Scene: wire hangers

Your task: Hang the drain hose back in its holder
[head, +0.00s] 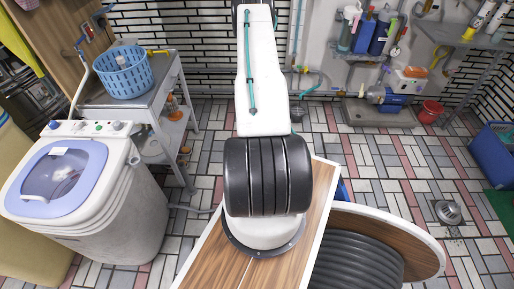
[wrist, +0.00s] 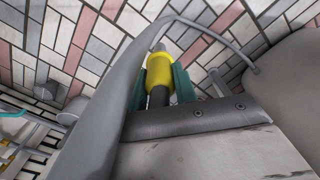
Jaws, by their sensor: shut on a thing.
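In the wrist view my gripper (wrist: 159,84) has teal fingers shut on a yellow collar (wrist: 159,67) with a grey tip and a dark stem; it appears to be the end of the drain hose. A grey hose (wrist: 125,90) runs close in front of the camera, arches over the collar and drops to the right; its join to the collar is unclear. In the head view the washing machine (head: 78,190) stands at the left, with a grey hose (head: 192,209) low at its right side. My gripper is not visible in the head view. I cannot pick out the holder with certainty.
A grey trolley (head: 160,75) with a blue basket (head: 122,72) stands behind the washing machine. A pump (head: 388,96) and red bucket (head: 430,111) are at the back right. A blue crate (head: 493,150) is at the right edge.

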